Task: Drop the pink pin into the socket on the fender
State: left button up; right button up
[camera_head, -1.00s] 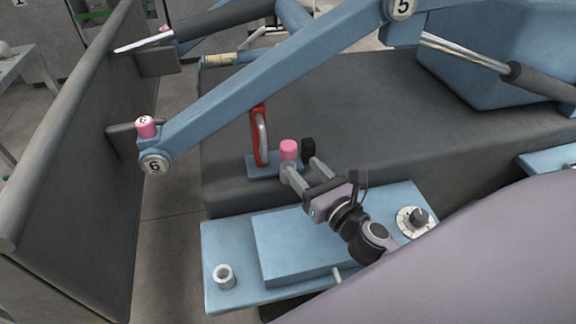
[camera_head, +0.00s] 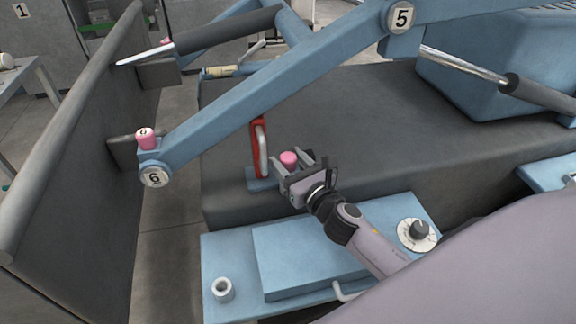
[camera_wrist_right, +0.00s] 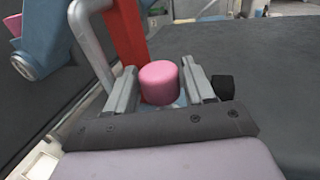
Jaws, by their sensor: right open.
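The pink pin (camera_head: 289,158) stands beside a red lever and shows as a pink cylinder between the fingers in the right wrist view (camera_wrist_right: 159,82). My right gripper (camera_head: 291,154) is open, with one finger on each side of the pin. A gap shows beside the pin in the wrist view, and its lower part is hidden by the gripper. A pale ring-shaped socket (camera_head: 222,289) stands upright on the left end of the blue fender (camera_head: 228,252), nearer the camera. My left gripper is not in view.
The red lever (camera_head: 258,145) with a grey handle stands just left of the gripper. A blue boom marked 6 (camera_head: 230,115) slopes above, with another pink pin (camera_head: 147,138) at its end. A dial (camera_head: 417,233) sits on the fender's right. A black knob (camera_wrist_right: 222,87) is close right.

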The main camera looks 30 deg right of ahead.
jog(key=c, duration=0.7)
jog(key=shift+c, duration=0.2)
jog(key=shift+r, duration=0.1)
